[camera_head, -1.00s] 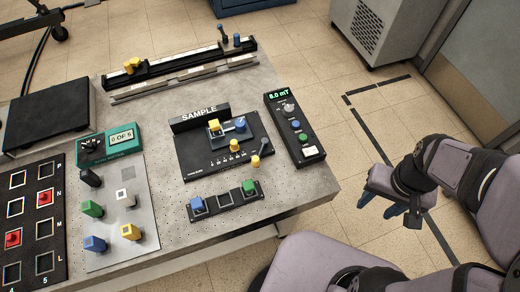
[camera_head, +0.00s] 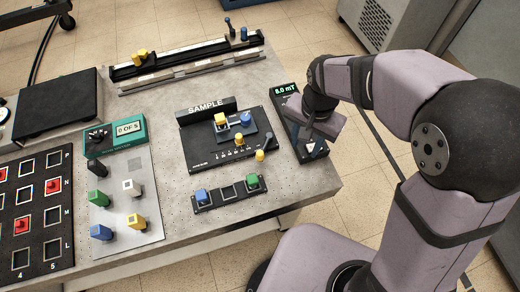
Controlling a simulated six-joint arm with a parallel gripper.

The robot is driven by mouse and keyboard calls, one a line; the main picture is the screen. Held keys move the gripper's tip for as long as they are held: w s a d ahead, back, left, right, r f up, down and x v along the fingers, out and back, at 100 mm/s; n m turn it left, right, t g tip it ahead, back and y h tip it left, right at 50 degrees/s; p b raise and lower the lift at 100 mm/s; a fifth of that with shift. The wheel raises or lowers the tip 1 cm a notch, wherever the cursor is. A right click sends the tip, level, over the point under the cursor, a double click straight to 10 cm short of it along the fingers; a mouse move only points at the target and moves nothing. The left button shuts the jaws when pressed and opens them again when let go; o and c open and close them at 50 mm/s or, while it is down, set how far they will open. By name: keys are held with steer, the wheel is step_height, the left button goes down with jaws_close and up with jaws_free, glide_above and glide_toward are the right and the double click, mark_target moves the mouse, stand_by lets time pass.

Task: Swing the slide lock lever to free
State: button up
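No label marks the slide lock lever, and I cannot tell for sure which part it is. My gripper (camera_head: 318,128) is over the meter box, right of the SAMPLE board and apart from both levers. Its fingers are hidden.
The black meter box (camera_head: 313,152) reads 8.0 mT and is partly covered by my arm. A strip with blue and green buttons (camera_head: 228,193) lies in front of the SAMPLE board. Coloured blocks stand on a grey plate (camera_head: 150,217) at left. Bare table (camera_head: 290,200) shows at front right.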

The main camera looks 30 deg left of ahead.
glide_above(260, 153)
steer(key=shift+a+f+m, duration=0.1)
steer(key=shift+f+m, duration=0.2)
steer(key=shift+f, duration=0.25)
steer(key=shift+f+p, duration=1.15)
steer(key=shift+f, duration=2.5)
steer(key=shift+c, duration=0.6)
jaws_close()
